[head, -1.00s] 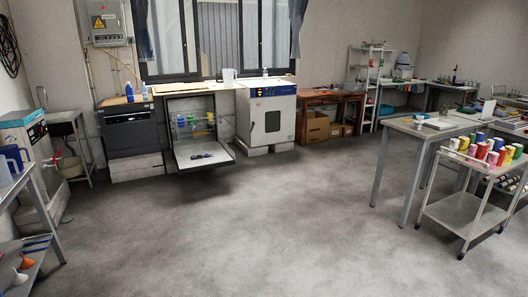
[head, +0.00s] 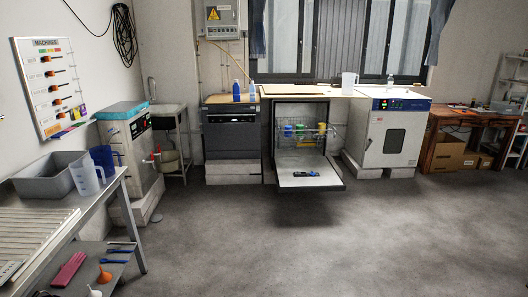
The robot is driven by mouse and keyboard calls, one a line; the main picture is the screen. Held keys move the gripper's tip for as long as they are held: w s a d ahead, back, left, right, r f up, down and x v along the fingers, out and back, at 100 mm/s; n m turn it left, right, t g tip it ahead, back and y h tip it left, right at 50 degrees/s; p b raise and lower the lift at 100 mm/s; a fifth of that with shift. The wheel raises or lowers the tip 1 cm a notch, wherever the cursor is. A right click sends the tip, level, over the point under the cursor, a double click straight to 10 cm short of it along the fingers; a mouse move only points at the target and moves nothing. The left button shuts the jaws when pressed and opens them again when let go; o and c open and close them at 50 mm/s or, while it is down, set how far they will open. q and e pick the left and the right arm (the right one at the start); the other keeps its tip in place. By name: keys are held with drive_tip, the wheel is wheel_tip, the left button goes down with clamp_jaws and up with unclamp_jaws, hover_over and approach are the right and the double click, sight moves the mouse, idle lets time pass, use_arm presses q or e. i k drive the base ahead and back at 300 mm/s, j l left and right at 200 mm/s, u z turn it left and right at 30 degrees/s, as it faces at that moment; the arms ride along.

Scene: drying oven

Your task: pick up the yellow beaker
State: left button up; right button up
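A small yellow vessel (head: 322,128), which looks like the yellow beaker, stands in the rack inside the open dishwasher-like machine (head: 300,104). A green one (head: 300,129) and a blue one (head: 288,130) stand to its left. They are small in the picture, so their exact shape is hard to tell. The machine's door (head: 308,181) is folded down flat, with a dark and blue object (head: 306,174) lying on it. Neither of my grippers is in view.
A metal table (head: 100,200) at the left holds a grey bin (head: 50,178) and a clear jug (head: 86,175). A white oven (head: 392,140) stands shut to the right of the open machine. The grey floor (head: 300,245) in front is clear.

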sight(322, 126)
drive_tip(key=i, duration=1.65)
drive_tip(key=i+l+u, duration=0.1)
drive_tip(key=i, duration=1.55)
drive_tip(key=i+j+u, duration=0.1)
drive_tip(key=i+u, duration=0.15)
drive_tip(key=i, duration=0.5)
drive_tip(key=i+l+u, duration=0.1)
drive_tip(key=i+u, duration=0.15)
drive_tip(key=i, duration=0.55)
drive_tip(key=i+j+z, duration=0.1)
drive_tip(key=i+z, duration=0.35)
drive_tip(key=i+j+z, duration=0.2)
drive_tip(key=z, duration=0.3)
drive_tip(key=i+j+z, duration=0.45)
drive_tip(key=k+l, duration=0.05)
drive_tip(key=k, duration=0.05)
